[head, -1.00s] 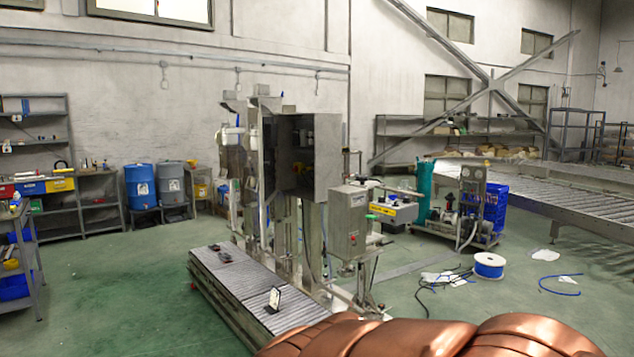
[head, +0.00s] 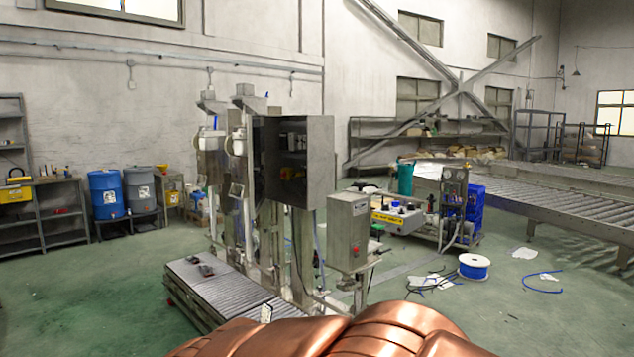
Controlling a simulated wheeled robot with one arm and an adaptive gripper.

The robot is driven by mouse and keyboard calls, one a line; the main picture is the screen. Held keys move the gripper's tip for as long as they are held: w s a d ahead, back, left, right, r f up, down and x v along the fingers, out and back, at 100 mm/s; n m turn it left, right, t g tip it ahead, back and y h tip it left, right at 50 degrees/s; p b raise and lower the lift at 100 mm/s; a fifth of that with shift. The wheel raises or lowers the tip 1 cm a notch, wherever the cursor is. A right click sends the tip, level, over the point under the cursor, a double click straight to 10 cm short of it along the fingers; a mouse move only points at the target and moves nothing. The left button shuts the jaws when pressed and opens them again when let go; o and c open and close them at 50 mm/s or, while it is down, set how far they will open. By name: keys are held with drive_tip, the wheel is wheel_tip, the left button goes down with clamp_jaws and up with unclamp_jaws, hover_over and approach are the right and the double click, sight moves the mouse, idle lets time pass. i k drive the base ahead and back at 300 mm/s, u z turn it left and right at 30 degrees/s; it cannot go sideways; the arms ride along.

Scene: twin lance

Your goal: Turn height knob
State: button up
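A tall twin-column steel machine (head: 248,190) stands in the middle of the head view, with an open-fronted metal cabinet (head: 318,165) at its upper right. A smaller steel control box (head: 347,228) on a post stands at its right, with a small red button on its face. A height knob cannot be made out at this distance. My copper-coloured arm fills the bottom edge. My gripper is not in view.
A low roller conveyor (head: 205,292) runs along the machine's front left. A cable spool (head: 473,266) and loose cables lie on the floor at right. A long roller conveyor (head: 560,195) is at far right. Green floor at left is open.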

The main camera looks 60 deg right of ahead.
sight(361, 184)
drive_tip(key=z, duration=0.05)
drive_tip(key=i, duration=1.7)
drive_tip(key=z, duration=0.95)
drive_tip(key=i, duration=1.1)
drive_tip(key=z, duration=1.05)
